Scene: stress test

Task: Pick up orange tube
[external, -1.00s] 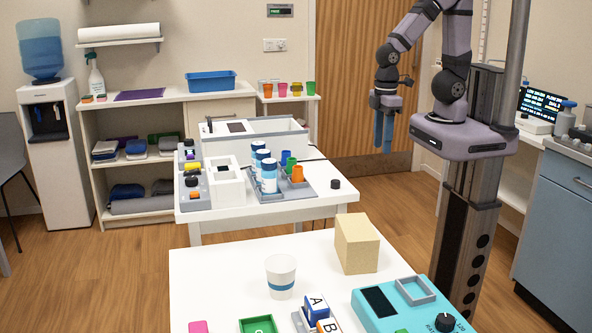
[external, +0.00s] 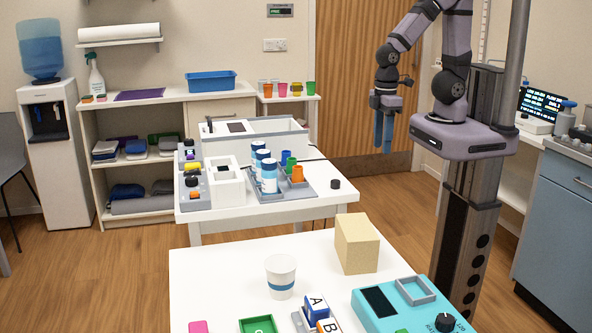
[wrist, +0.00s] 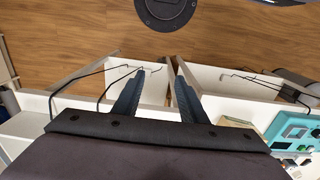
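The orange tube (external: 297,174) stands on a grey tray (external: 307,190) at the right part of the far white table. Green tubes (external: 290,163) stand just behind it, and white-and-blue bottles (external: 268,178) stand to its left. My gripper (external: 383,150) hangs in the air to the right of the far table, well away from the orange tube, with its blue fingers pointing down. In the wrist view my gripper (wrist: 160,71) has its two fingers apart with nothing between them. The orange tube cannot be made out in the wrist view.
A white box (external: 228,185) and a larger open bin (external: 285,142) stand on the far table; a black knob-like piece (external: 336,184) lies near its right edge. The near table holds a tan block (external: 357,243), a cup (external: 281,276) and a teal device (external: 385,305).

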